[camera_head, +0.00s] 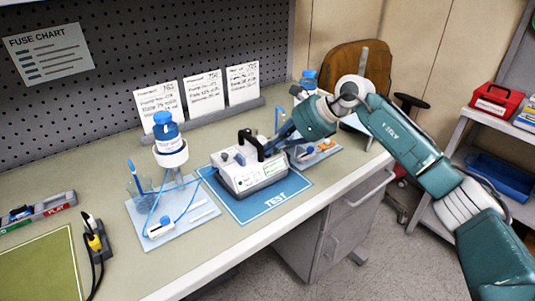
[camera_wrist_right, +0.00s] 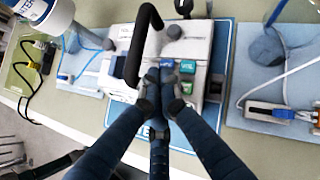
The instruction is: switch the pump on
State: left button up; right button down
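The pump (camera_head: 247,178) is a pale box with a black handle (camera_head: 247,142), standing on the blue TEST mat (camera_head: 272,203). In the right wrist view the pump (camera_wrist_right: 197,45) shows the handle (camera_wrist_right: 140,45), dark knobs and a green button (camera_wrist_right: 187,66). My right gripper (camera_head: 272,145) reaches in from the right over the pump's right side. In the wrist view its dark blue fingers (camera_wrist_right: 163,105) come together over the panel beside the green button, and look shut with nothing clear between them. They cover part of the panel; contact cannot be told. My left gripper is not in view.
A stand with a blue-capped bottle (camera_head: 166,133) and tubing is left of the pump. Another bottle (camera_head: 308,78) and a pad with small parts (camera_head: 318,152) are to its right. Cards (camera_head: 204,92) stand behind. The bench front (camera_head: 190,272) is clear.

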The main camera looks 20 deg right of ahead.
aim_at(271, 155)
jog(key=shift+r, duration=0.3)
jog(key=shift+a+r+p, duration=0.1)
jog(key=shift+r+p, duration=0.25)
jog(key=shift+p, duration=0.05)
jog(key=shift+r, duration=0.1)
jog(key=shift+r+p, duration=0.45)
jog(key=shift+r, duration=0.1)
jog(key=shift+r+p, duration=1.25)
jog(key=shift+r, duration=0.7)
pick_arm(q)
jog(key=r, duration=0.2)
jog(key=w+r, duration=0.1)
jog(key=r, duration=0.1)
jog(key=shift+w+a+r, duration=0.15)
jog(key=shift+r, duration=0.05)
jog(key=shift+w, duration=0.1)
